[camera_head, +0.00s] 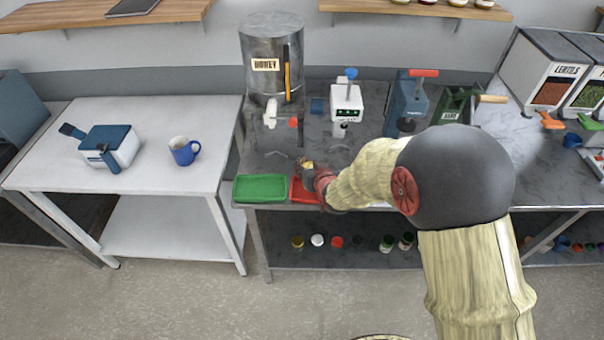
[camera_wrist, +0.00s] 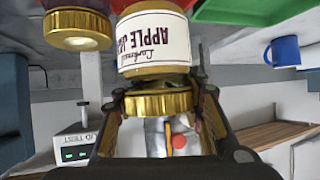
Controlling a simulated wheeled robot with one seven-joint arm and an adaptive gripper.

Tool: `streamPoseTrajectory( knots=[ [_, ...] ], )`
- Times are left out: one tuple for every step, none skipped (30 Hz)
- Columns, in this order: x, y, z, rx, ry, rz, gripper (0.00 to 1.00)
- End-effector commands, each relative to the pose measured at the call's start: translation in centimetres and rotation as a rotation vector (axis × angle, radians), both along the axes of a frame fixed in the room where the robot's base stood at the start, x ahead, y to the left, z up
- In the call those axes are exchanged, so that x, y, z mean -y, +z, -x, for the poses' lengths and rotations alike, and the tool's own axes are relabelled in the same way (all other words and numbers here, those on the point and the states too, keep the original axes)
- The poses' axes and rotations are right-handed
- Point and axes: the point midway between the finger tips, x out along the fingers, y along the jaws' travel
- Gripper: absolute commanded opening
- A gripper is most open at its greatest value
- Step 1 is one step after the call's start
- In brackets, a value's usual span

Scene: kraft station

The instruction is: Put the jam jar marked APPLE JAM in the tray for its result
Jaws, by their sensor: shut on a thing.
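The jam jar (camera_wrist: 153,45) shows an APPLE JAM label, upside down in the wrist view, and a gold lid (camera_wrist: 158,102). My gripper (camera_wrist: 157,95) is shut on it at the lid. In the head view my gripper (camera_head: 317,179) is at the red tray (camera_head: 299,192) on the front edge of the steel bench; whether the jar touches the tray cannot be told. The green tray (camera_head: 262,188) lies just left of the red one and also shows in the wrist view (camera_wrist: 240,10).
Another gold-lidded jar (camera_wrist: 78,28) stands beside the held one. The honey tank (camera_head: 272,60) and a lid tester (camera_head: 346,101) stand behind. A blue mug (camera_head: 184,151) is on the white table (camera_head: 60,165). The green tray looks empty.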

Motion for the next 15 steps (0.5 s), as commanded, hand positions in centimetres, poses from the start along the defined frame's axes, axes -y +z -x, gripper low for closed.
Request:
streamPoseTrajectory(
  knots=[
    [-0.5, -0.9, -0.7, 0.002, 0.001, -0.001, 0.0],
    [-0.7, -1.3, -0.9, 0.001, 0.001, 0.0, 0.0],
    [-0.9, -1.8, -1.3, 0.002, 0.001, 0.0, 0.0],
    [-1.1, -2.1, -1.5, 0.002, 0.001, 0.0, 0.0],
    [-1.2, -2.3, -1.7, 0.002, 0.0, 0.0, 0.0],
    [-1.3, -2.5, -1.8, 0.002, 0.0, 0.0, 0.0],
    [-1.4, -2.7, -2.0, 0.003, 0.0, -0.001, 0.0],
    [-1.4, -2.8, -2.1, 0.003, 0.0, -0.001, 0.0],
    [-1.5, -2.9, -2.2, 0.004, 0.0, -0.001, 0.0],
    [-1.5, -2.9, -2.2, 0.004, 0.0, -0.001, 0.0],
    [-1.6, -3.0, -2.3, 0.004, 0.0, -0.001, 0.0],
    [-1.7, -3.3, -2.4, 0.003, 0.0, -0.001, 0.0],
    [-1.8, -3.5, -2.5, 0.003, 0.0, -0.001, 0.0],
    [-1.9, -3.8, -2.6, 0.003, 0.001, -0.001, 0.0],
    [-1.8, -4.5, -2.5, 0.001, 0.0, 0.0, 0.0]
  ],
)
